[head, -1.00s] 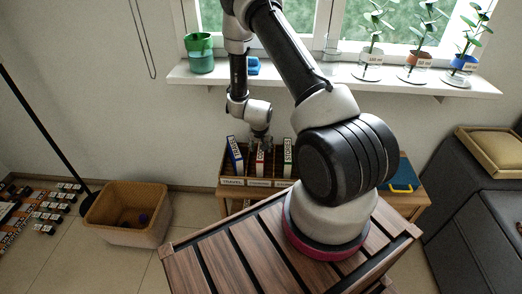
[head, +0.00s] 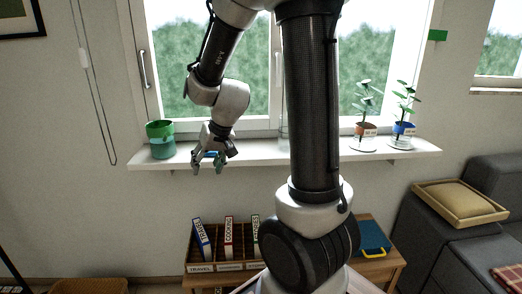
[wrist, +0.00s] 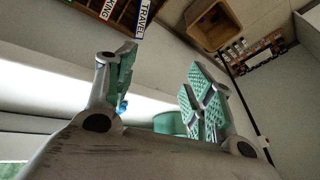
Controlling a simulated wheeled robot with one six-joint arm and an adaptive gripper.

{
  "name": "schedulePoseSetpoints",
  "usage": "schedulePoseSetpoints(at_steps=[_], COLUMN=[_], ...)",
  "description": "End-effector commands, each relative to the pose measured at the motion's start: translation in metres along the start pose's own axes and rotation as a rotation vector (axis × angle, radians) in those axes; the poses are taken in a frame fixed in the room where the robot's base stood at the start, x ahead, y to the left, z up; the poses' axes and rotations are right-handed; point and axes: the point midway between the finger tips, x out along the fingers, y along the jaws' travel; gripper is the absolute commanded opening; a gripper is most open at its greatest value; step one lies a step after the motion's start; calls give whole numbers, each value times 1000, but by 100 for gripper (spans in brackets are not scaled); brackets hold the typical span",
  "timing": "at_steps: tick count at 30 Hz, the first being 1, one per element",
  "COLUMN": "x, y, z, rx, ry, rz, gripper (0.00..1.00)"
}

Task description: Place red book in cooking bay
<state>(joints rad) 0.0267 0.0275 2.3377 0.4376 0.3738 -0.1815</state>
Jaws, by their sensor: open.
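The red book (head: 228,238), with COOKING on its pale spine, stands roughly upright in the middle bay of the wooden organizer (head: 200,268). That bay's front label is too small to read surely. A blue TRAVEL book (head: 201,240) leans in the left bay, and a green-marked STORIES book (head: 255,236) stands on the right. My gripper (head: 209,165) is open and empty, high above the organizer, in front of the windowsill. In the wrist view, its padded fingers (wrist: 162,85) are spread apart, and the TRAVEL book (wrist: 146,18) shows near the top edge.
A green cup (head: 161,140) stands on the windowsill (head: 265,155), left of my gripper. A small blue thing (head: 211,154) is beside the fingers. Potted plants (head: 366,131) stand at the sill's right. A blue folder-like item (head: 374,238) lies right of the organizer.

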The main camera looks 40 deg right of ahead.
Motion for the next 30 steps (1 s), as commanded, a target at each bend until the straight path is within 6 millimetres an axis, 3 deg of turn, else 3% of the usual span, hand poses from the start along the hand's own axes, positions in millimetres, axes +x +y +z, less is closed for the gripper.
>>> schedulePoseSetpoints(at_steps=[1,6,12,18,30], x=[-31,-116,-181,-204,-206], y=[-5,-1,22,38,40], z=[8,56,114,141,143], rx=[-37,-149,-225,-244,-245], ry=[6,-20,-38,-44,-46], rz=[-9,13,94,146,151], gripper=[53,53,53,53,53])
